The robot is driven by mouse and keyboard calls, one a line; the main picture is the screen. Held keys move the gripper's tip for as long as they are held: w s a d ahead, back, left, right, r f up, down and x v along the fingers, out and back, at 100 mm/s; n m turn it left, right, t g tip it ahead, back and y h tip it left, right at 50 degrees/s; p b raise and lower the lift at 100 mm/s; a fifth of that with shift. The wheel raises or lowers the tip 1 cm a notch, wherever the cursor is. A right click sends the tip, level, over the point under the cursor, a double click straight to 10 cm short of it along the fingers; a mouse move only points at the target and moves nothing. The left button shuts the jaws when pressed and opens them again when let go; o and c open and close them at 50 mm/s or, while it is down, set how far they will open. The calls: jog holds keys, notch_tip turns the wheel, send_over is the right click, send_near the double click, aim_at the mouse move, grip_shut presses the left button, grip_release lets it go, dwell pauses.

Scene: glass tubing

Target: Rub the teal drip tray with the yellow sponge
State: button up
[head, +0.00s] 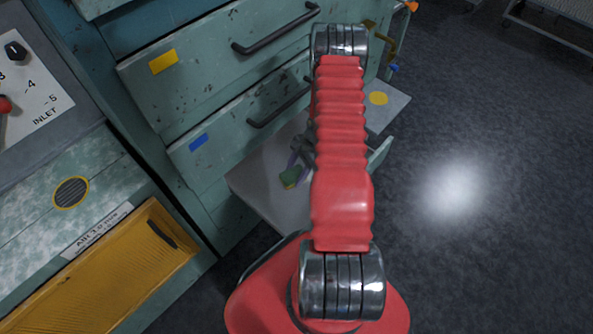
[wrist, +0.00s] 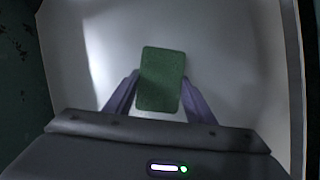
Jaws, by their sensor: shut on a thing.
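My gripper (wrist: 160,80) is shut on a sponge (wrist: 163,62), with one purple-grey finger at each side of it. The sponge shows a dark green face in the wrist view. In the head view it is a small green and yellowish block (head: 290,178), left of my red arm. Below it is a pale grey, open tray-like surface (head: 260,180) with a teal edge (head: 381,154) at its right, which I take for the drip tray. It fills most of the wrist view (wrist: 235,50). I cannot tell whether the sponge touches it.
A worn teal drawer cabinet (head: 215,75) with dark handles stands close behind and left. A yellow tray (head: 110,270) and a control panel (head: 35,95) are at the left. A yellow disc (head: 377,98) shows right of my arm.

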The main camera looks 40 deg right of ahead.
aim_at(291, 178)
jog(key=a, duration=0.2)
jog(key=shift+s+a+r, duration=0.1)
jog(key=shift+a, duration=0.3)
jog(key=shift+r, duration=3.9)
